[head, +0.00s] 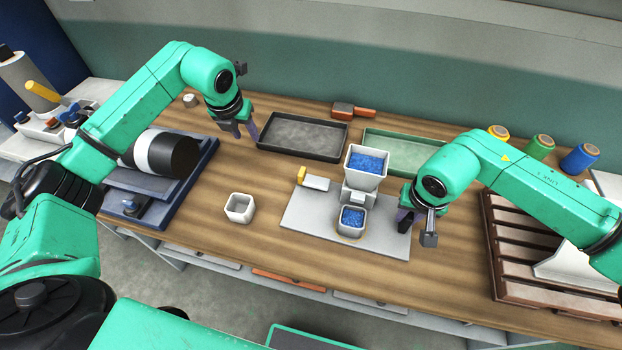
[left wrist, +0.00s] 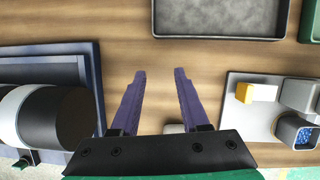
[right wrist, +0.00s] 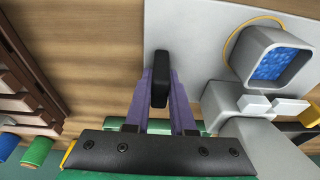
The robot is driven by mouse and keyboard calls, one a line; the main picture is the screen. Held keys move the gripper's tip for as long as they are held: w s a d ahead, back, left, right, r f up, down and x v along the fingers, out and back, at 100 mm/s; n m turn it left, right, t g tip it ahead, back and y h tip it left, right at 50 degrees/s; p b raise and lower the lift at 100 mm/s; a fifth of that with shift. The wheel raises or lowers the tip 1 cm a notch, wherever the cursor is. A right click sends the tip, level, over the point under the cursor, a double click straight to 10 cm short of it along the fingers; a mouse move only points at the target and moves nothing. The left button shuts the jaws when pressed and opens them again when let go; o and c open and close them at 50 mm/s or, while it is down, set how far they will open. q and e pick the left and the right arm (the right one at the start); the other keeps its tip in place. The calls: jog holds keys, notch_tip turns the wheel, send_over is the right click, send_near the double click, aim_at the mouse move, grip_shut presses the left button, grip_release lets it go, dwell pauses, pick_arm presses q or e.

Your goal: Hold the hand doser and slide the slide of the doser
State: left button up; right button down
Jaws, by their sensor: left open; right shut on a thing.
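The hand doser has a white hopper (head: 363,181) of blue pellets, on a grey plate (head: 300,222). Its slide (head: 315,183), with a yellow end, sticks out on the left; it also shows in the left wrist view (left wrist: 258,92). A square cup (head: 351,221) holding blue pellets stands in front of the hopper. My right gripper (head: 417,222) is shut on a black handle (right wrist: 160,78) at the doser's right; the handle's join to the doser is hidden. My left gripper (head: 243,130) is open and empty, above the table, left of and behind the slide.
An empty white cup (head: 240,208) stands left of the plate. A dark tray (head: 302,138) and a green tray (head: 395,147) lie behind. A machine with a black roller (head: 172,155) is at left, a brown pallet (head: 508,250) at right. Several spools (head: 540,146) stand at the back right.

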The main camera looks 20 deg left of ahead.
pick_arm(q)
jog(key=m+g, duration=0.1)
send_near(301, 172)
jog(key=shift+h, duration=0.3)
jog(key=x, duration=0.9)
jog(key=shift+a, duration=0.15)
grip_shut()
